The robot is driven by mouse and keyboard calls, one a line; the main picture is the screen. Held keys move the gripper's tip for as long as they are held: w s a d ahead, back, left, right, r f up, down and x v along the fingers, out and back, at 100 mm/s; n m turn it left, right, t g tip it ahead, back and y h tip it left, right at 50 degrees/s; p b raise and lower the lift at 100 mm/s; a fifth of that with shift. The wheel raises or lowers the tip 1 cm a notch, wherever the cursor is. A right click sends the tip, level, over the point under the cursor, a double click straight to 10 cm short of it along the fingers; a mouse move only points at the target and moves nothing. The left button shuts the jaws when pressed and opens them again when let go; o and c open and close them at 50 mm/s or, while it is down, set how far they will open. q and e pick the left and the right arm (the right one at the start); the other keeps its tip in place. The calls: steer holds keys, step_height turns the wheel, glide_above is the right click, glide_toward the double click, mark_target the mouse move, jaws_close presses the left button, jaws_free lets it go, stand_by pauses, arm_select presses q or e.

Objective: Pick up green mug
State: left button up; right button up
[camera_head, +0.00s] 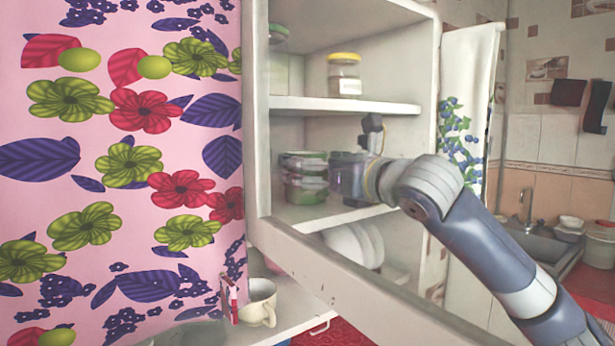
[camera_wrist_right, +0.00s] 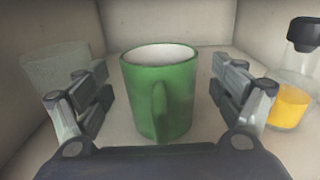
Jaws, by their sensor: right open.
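The green mug (camera_wrist_right: 158,98) stands upright on a cabinet shelf in the right wrist view, with a pale inside and its handle turned toward me. My right gripper (camera_wrist_right: 160,76) is open. Its fingers lie to the left and right of the mug, with gaps on both sides, and hold nothing. In the head view my right gripper (camera_head: 348,176) reaches into the cabinet's middle shelf, and I cannot make out the mug there. My left gripper is not in view.
Stacked green-toned containers (camera_head: 305,190) stand beside my gripper in the head view. A yellow-lidded jar (camera_head: 344,74) is on the shelf above; plates (camera_head: 355,245) are below. The wrist view shows a clear glass (camera_wrist_right: 58,75) left and a container with yellow contents (camera_wrist_right: 289,106) right.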

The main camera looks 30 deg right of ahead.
steer(key=shift+w+a, duration=0.2)
steer(key=shift+w, duration=0.95)
steer(key=shift+s, duration=0.15)
steer(key=shift+c, duration=0.2)
steer(key=c, duration=1.3)
steer(key=shift+r, duration=0.1)
